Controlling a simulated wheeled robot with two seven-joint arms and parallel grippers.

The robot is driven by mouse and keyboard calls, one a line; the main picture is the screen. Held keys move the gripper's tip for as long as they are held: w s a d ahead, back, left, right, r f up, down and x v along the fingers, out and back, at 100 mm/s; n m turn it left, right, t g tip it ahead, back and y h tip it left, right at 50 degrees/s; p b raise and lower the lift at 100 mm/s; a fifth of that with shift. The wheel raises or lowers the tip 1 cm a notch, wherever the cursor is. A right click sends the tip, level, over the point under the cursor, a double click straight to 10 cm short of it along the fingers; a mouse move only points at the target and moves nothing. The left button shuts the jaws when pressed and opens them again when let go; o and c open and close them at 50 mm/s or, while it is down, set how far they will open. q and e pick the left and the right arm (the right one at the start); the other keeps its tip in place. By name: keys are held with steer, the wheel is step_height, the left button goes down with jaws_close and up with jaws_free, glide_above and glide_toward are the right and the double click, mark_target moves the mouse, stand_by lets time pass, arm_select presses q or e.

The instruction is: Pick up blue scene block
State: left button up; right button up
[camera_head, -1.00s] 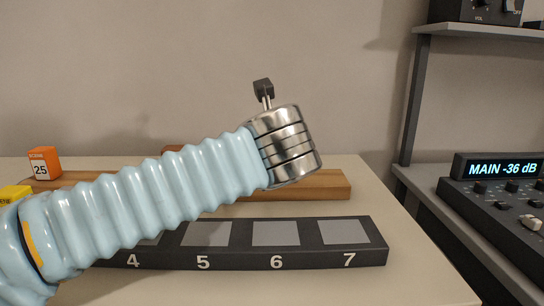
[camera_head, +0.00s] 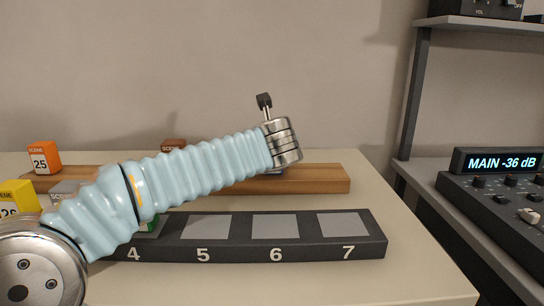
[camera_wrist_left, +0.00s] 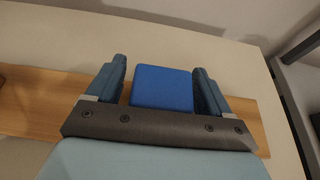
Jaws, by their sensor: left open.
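A blue scene block (camera_wrist_left: 162,88) shows in the left wrist view, over the wooden board. It sits between the two fingers of my left gripper (camera_wrist_left: 160,85), which is open with a visible gap on each side of the block. In the head view my left arm comes in from the left and its wrist end (camera_head: 283,145) is above the board's right part. My right gripper is in neither view.
The wooden board (camera_head: 325,180) lies at the back of the table. In front is a dark rack (camera_head: 310,245) with numbered slots. An orange block (camera_head: 43,158), a yellow block (camera_head: 20,198) and a brown block (camera_head: 173,145) stand to the left. A mixing console (camera_head: 500,195) is at the right.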

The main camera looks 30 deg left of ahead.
arm_select(q)
steer(key=c, duration=1.1)
steer(key=shift+r, duration=0.15)
